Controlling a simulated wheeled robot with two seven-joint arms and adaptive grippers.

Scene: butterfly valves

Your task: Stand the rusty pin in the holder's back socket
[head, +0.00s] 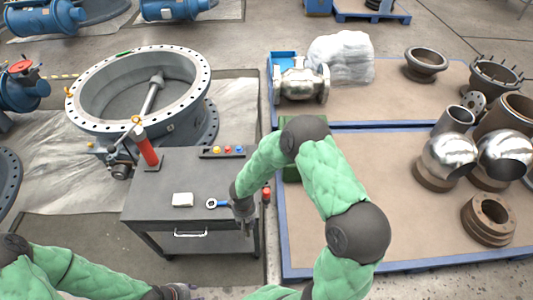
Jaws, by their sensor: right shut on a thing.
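My right gripper (246,226) points down over the right front part of the dark grey cart (160,212). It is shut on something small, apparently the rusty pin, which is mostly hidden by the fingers.
A big flanged valve ring (88,118) stands behind. A blue-edged pallet (390,185) with metal fittings is at the right.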

